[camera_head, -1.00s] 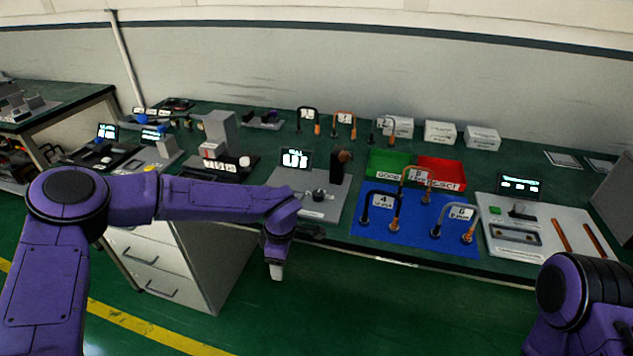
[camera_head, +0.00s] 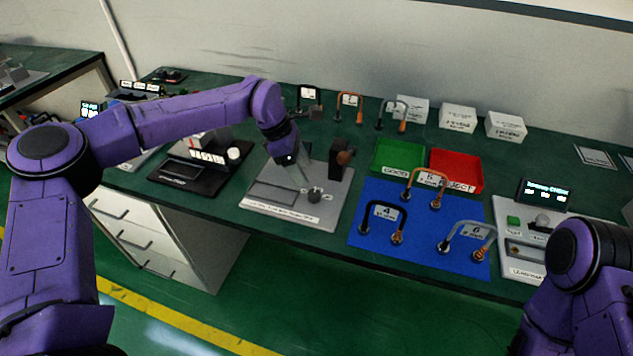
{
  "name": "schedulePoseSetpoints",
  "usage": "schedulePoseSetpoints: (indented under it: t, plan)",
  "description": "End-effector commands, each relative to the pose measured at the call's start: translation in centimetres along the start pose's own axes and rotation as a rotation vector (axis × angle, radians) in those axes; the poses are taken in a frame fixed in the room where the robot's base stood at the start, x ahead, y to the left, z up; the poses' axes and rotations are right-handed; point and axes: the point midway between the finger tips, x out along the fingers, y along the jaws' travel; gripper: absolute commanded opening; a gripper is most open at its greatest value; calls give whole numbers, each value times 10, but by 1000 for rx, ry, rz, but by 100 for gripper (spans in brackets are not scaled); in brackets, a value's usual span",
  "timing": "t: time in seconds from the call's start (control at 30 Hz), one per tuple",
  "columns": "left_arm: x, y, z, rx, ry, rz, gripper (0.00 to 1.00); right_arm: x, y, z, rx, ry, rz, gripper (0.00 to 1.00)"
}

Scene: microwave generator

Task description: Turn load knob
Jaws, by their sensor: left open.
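A small dark round knob (camera_head: 314,195) stands on a light grey station plate (camera_head: 262,212) at the middle of the bench. I take it for the load knob, though the plate's lettering is too small to read. My left gripper (camera_head: 302,181) is open and points down just above and left of the knob. I cannot tell whether its fingers touch the knob. My left forearm and wrist hide the station's display. My right arm shows at the lower right, but its gripper is out of view.
A black block (camera_head: 340,158) with a brown round part stands behind the knob. To the right lie a blue mat (camera_head: 418,241) with copper-ended handles, a green tray (camera_head: 397,157) and a red tray (camera_head: 457,173). A black station (camera_head: 180,175) stands to the left.

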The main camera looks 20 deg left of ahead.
Motion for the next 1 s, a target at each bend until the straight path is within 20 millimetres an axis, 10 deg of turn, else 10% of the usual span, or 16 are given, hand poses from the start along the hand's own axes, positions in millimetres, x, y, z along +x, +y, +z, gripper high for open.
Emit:
schedulePoseSetpoints:
  t: [0.33,0.7,0.9,1.0]
  plan:
    - [70,-1,-1,-4,2,-2,60,-19,2,-8,0,0,0,43]
    - [85,0,0,0,1,0,60,-20,2,-8,0,0,0,43]
    - [85,0,0,0,1,0,4,-20,2,-8,0,0,0,43]
    - [85,0,0,0,1,0,4,-20,2,-8,0,0,0,43]
